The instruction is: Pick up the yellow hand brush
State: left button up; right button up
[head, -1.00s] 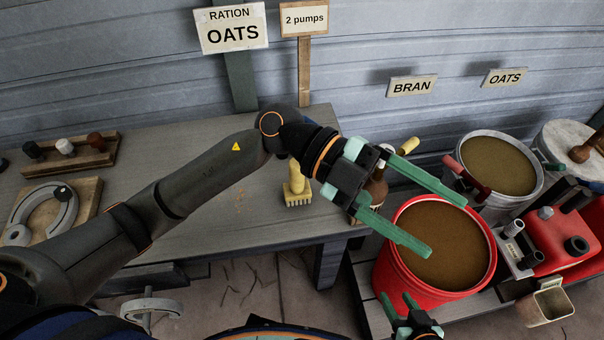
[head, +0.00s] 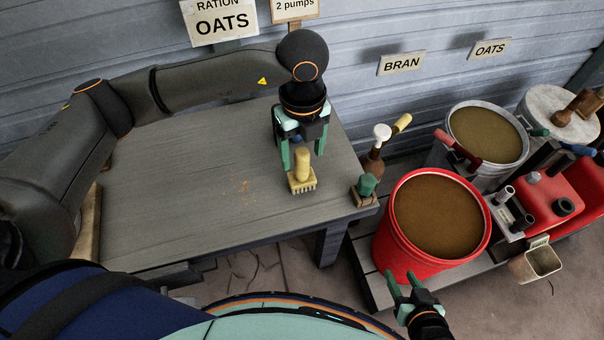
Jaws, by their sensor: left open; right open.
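The yellow hand brush (head: 302,176) stands upright on the grey bench, handle up and bristles down, near the bench's right end. My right gripper (head: 403,283) is open and empty at the bottom of the view, in front of the red bucket.
The grey bench (head: 185,185) is mostly bare left of the brush. A small green-topped item (head: 367,186) sits at its right corner, with a brown pump bottle (head: 373,165) behind. The red bucket (head: 385,235) and a grey bucket (head: 452,145) stand to the right.

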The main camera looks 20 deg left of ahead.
aim_at(302, 167)
pick_arm(q)
jog(key=shift+w+a+f, duration=0.1)
jog(key=shift+w+f, duration=0.05)
jog(key=shift+f, duration=1.4)
jog(key=shift+w+a+f, duration=0.1)
jog(key=shift+f, duration=1.45)
jog(key=shift+c, duration=0.2)
jog(key=shift+d, duration=0.1)
grip_shut()
jog(key=shift+r, duration=0.1)
